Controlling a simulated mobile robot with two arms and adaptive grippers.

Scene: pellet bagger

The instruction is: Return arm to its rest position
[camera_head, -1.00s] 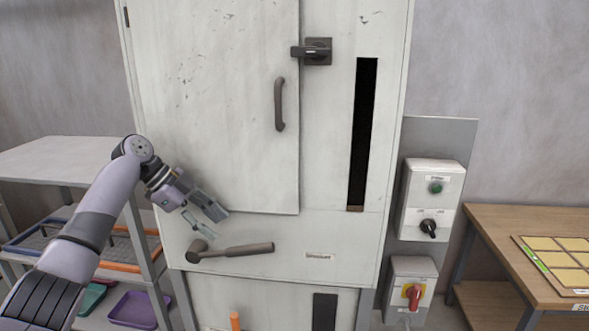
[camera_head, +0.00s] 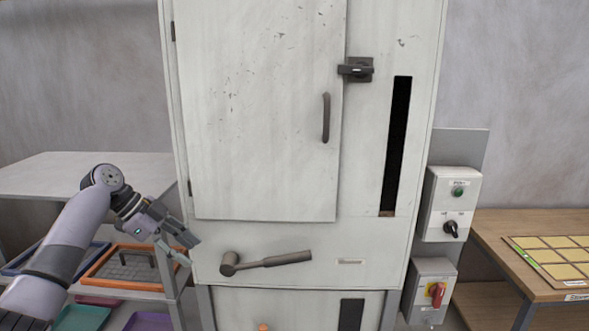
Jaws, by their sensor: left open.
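My left arm (camera_head: 66,235) comes in from the left, bent at the elbow. Its gripper (camera_head: 189,250) is open and empty, at the lower left edge of the pale machine cabinet (camera_head: 232,240). The fingers point right and down, left of the dark lever handle (camera_head: 285,260) on the cabinet front. I cannot tell how far the fingers are from the cabinet. My right gripper does not show.
The cabinet door (camera_head: 260,120) is shut, with a dark latch (camera_head: 356,69) at its right. A grey shelf (camera_head: 60,172) with an orange tray (camera_head: 110,284) stands at the left. Switch boxes (camera_head: 447,187) and a wooden table (camera_head: 490,232) stand at the right.

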